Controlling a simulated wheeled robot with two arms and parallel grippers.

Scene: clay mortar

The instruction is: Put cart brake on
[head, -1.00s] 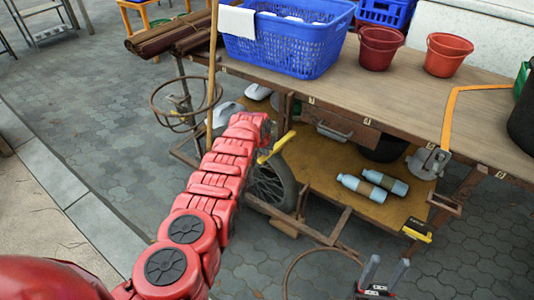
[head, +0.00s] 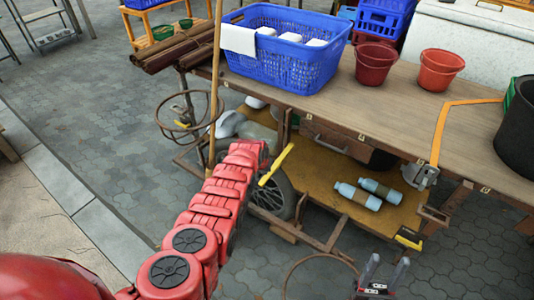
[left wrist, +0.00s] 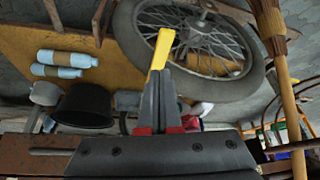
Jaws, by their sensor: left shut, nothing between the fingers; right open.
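The cart brake looks to be the yellow lever (head: 275,166) beside the cart's spoked wheel (head: 285,190). In the left wrist view the lever (left wrist: 160,48) stands in front of the wheel (left wrist: 240,45), right at my left gripper's fingertips. My left gripper (left wrist: 164,80) is shut with nothing between its fingers. The tips look close to or touching the lever's lower end; I cannot tell which. In the head view the left fingers are hidden behind the red arm. My right gripper (head: 382,275) is open and empty at the bottom, below the cart.
The cart top (head: 400,115) carries a blue basket (head: 285,65), two reddish pots (head: 375,65) and a dark bucket (head: 518,130). Two bottles (head: 370,193) lie on the lower shelf. A wooden pole (head: 214,80) stands left of the wheel. Open paving (head: 90,125) lies left.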

